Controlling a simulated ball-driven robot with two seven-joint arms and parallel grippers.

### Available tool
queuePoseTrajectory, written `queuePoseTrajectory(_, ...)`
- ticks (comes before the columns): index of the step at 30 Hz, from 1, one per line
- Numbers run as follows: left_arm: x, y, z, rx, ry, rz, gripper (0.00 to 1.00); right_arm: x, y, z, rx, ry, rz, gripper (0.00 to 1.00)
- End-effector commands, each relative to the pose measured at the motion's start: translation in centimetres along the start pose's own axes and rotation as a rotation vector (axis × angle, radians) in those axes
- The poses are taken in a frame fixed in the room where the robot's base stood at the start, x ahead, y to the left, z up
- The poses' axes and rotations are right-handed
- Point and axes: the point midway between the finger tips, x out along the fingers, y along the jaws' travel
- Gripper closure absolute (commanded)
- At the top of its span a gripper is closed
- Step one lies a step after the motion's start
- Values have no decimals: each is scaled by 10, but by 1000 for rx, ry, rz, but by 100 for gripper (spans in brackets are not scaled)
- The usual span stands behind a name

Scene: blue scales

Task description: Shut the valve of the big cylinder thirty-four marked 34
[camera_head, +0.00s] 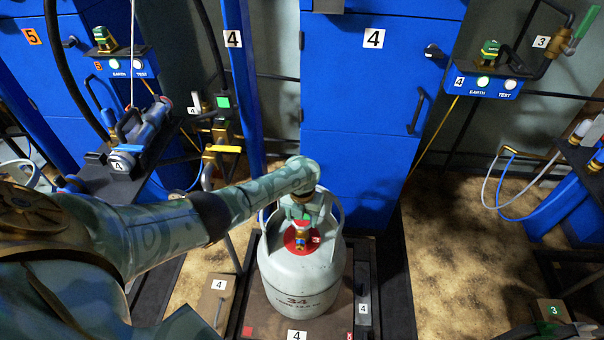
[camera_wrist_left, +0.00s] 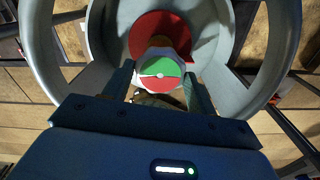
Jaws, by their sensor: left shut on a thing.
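My left gripper (camera_head: 301,212) reaches down into the collar from above. In the left wrist view the left gripper (camera_wrist_left: 165,92) has one finger on each side of the valve's round knob (camera_wrist_left: 160,72), which shows a green and a red half. It is shut on that knob. My right gripper is not in view.
The collar (camera_wrist_left: 104,30) rings the gripper closely. A blue cabinet (camera_head: 362,120) marked 4 stands behind the cylinder. A blue earth and test box (camera_head: 490,86) is at the right, and a shelf (camera_head: 110,182) with a blue device is at the left.

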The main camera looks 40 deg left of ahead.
Motion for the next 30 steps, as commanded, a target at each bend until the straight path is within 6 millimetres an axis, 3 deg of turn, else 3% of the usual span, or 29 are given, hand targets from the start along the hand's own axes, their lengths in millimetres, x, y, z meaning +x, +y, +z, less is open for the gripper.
queuePoseTrajectory(8, 1, 0, -1, 1, 2, 0, 66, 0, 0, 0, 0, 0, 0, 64)
queuePoseTrajectory(9, 1, 0, -1, 1, 2, 0, 40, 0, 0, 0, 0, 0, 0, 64)
queuePoseTrajectory(11, 1, 0, -1, 0, 2, 0, 24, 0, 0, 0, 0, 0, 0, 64)
queuePoseTrajectory(12, 1, 0, -1, 0, 2, 0, 21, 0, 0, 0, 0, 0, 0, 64)
queuePoseTrajectory(22, -7, 0, 0, 0, -1, 0, 21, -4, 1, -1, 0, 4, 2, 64)
queuePoseTrajectory(26, -32, -1, 1, 1, -6, -2, 21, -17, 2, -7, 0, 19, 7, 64)
queuePoseTrajectory(30, -72, -1, 1, 1, -8, -3, 21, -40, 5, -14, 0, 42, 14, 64)
